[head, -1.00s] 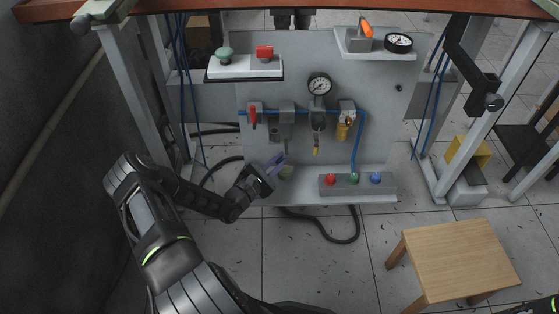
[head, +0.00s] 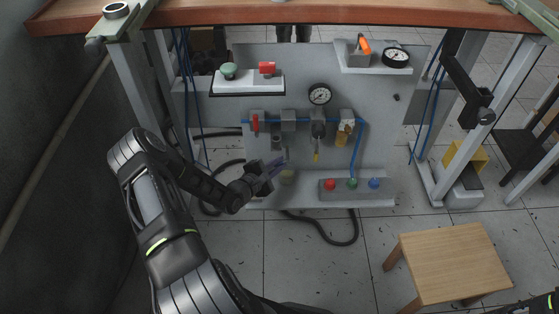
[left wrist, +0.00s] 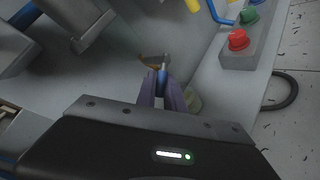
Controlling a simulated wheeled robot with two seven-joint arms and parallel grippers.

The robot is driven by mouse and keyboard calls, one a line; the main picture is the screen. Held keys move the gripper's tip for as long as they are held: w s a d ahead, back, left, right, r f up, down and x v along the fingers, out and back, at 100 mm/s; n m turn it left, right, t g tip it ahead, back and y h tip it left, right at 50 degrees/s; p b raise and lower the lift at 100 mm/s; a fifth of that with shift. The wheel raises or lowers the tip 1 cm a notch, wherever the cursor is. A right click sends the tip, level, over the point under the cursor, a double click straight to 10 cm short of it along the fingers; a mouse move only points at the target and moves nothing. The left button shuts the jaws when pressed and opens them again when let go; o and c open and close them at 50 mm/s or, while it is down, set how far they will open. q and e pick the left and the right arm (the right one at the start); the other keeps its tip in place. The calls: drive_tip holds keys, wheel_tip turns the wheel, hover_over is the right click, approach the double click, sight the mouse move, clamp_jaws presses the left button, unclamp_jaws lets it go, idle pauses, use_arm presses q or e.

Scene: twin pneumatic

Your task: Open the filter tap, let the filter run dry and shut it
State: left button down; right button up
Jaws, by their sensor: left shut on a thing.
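My left gripper (head: 282,160) reaches to the lower left of the grey panel. In the left wrist view its two purple fingers (left wrist: 160,94) are closed around the small filter tap (left wrist: 155,60), which shows a brownish lever and a bluish part between the fingertips. The filter (head: 288,122) hangs on the blue air line above the gripper in the head view; its lower end is hard to make out. A pale cup (head: 287,177) stands on the ledge just below the fingers and is partly hidden behind them in the wrist view (left wrist: 193,101). My right gripper is out of view.
A button box (head: 350,194) sits on the ledge to the right. A wooden stool (head: 448,260) stands in front.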

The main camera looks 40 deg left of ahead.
use_arm(q)
drive_tip(key=shift+s+r+m+g+y+p, duration=0.1)
drive_tip(key=shift+r+m+g+y+p, duration=0.2)
drive_tip(key=shift+r+m+g+p, duration=0.7)
drive_tip(key=shift+a+f+m+g+y+p, duration=0.2)
drive_tip(key=shift+m+g+y+p, duration=0.4)
drive_tip(key=shift+p, duration=0.65)
drive_tip(key=c, duration=1.5)
unclamp_jaws()
drive_tip(key=shift+o, duration=0.2)
drive_tip(key=p+v, duration=0.1)
drive_tip(key=v, duration=0.7)
drive_tip(key=shift+p, duration=0.3)
drive_tip(key=shift+d, duration=0.1)
